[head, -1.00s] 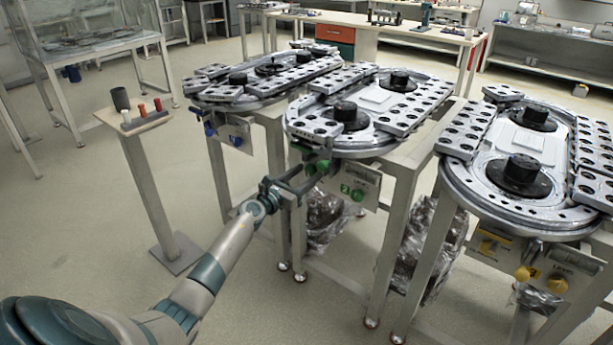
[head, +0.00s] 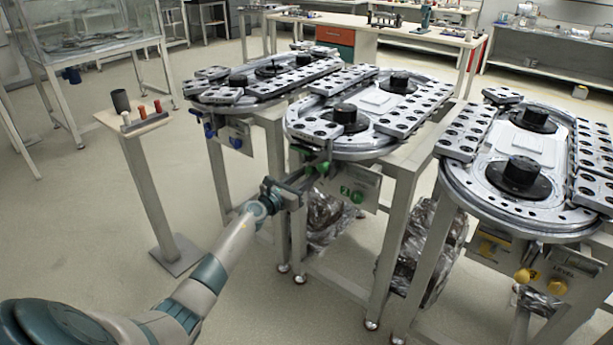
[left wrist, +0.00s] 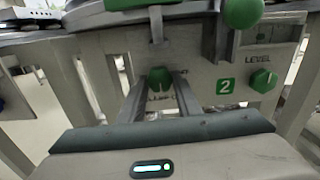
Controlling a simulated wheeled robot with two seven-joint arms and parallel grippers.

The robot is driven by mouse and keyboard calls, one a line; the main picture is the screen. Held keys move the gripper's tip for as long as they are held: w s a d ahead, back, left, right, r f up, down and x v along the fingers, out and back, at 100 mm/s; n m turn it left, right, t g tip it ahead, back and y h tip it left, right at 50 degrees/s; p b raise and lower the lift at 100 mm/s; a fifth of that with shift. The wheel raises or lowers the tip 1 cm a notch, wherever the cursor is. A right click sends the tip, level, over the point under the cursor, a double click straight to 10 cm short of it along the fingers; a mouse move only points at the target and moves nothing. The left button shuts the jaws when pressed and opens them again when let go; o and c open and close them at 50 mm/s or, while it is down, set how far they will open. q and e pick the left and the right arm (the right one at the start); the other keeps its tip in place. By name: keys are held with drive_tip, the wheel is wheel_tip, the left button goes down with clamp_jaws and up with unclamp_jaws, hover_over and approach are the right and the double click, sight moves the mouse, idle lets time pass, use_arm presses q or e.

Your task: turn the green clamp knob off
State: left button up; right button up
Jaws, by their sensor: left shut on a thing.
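The green clamp knob (left wrist: 158,78) is on the front panel of the middle ring track (head: 352,155), and its label below is partly covered. My left gripper (left wrist: 157,84) reaches in from below, with its two fingers on either side of this knob, shut on it. In the head view my left gripper (head: 309,175) is at the left part of that panel, and the knob is hard to make out there. I cannot tell the knob's exact turn position. My right gripper is not in view.
A green level knob (left wrist: 263,80) and a green "2" label (left wrist: 226,86) are right of the clamp knob. A green ball handle (left wrist: 242,12) hangs close above. Tracks with blue knobs (head: 209,131) and yellow knobs (head: 523,275) stand on either side.

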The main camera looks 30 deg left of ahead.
use_arm(q)
drive_tip(key=shift+n, duration=0.4)
drive_tip(key=n+p, duration=0.2)
drive_tip(key=n, duration=0.3)
drive_tip(key=shift+n+p, duration=0.3)
drive_tip(key=shift+p, duration=0.1)
drive_tip(key=shift+r+n+p, duration=0.1)
drive_tip(key=shift+n+p, duration=0.2)
drive_tip(key=shift+n, duration=0.6)
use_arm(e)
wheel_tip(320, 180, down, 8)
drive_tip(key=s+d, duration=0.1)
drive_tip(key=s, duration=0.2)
use_arm(q)
drive_tip(key=n+p, duration=0.1)
drive_tip(key=n, duration=0.3)
drive_tip(key=shift+n, duration=0.3)
drive_tip(key=n+p, duration=0.2)
drive_tip(key=n, duration=0.2)
drive_tip(key=shift+d+n, duration=0.1)
drive_tip(key=shift+n, duration=0.3)
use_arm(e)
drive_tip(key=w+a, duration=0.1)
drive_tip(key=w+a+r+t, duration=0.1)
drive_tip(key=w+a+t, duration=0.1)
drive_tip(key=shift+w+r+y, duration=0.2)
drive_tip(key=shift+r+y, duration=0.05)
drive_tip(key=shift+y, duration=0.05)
